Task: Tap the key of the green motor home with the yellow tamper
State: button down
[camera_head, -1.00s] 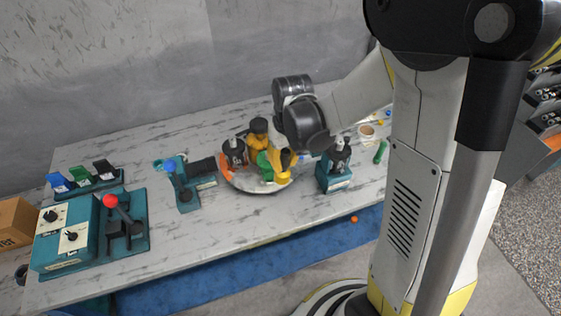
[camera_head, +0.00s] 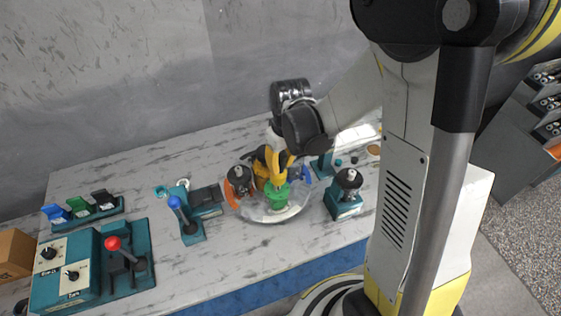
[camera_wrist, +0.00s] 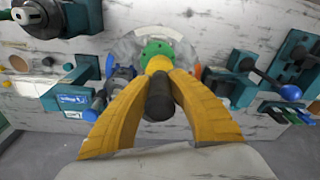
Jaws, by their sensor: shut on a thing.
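The green motor (camera_head: 278,198) stands on the round tray (camera_head: 250,213) in the head view. Its flanged green top (camera_wrist: 152,47) shows in the wrist view. My gripper (camera_head: 279,168) is directly above it, with its yellow fingers shut on the yellow tamper (camera_wrist: 157,64). The tamper's dark end (camera_wrist: 160,98) points toward the wrist camera, and its yellow part lies over the middle of the green top. I cannot tell whether the two touch. The key is not visible, hidden by the tamper or too small.
A dark motor with orange (camera_head: 239,180) and a blue part (camera_head: 302,174) stand close around the green motor. A teal stand (camera_head: 344,207) is to the right. A blue-knobbed lever (camera_head: 176,204) and a red-knobbed control box (camera_head: 113,243) are to the left. The table's front strip is clear.

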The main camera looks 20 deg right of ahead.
jog(key=shift+f, duration=0.2)
dwell(0.3)
notch_tip(320, 180, down, 2)
jog(key=b, duration=0.3)
jog(key=shift+f, duration=0.25)
jog(key=shift+r+p, duration=1.45)
jog(key=shift+r, duration=0.55)
jog(key=shift+f, duration=0.1)
jog(key=shift+w+a+f+g+h+b, duration=0.15)
jog(key=shift+w+f+g+b, duration=0.15)
jog(key=shift+f+b, duration=0.25)
jog(key=shift+w+a+f+g+h+b, duration=0.1)
jog(key=shift+w+f+g+h+b, duration=0.1)
jog(key=shift+f+g+b, duration=0.3)
jog(key=shift+r, duration=0.2)
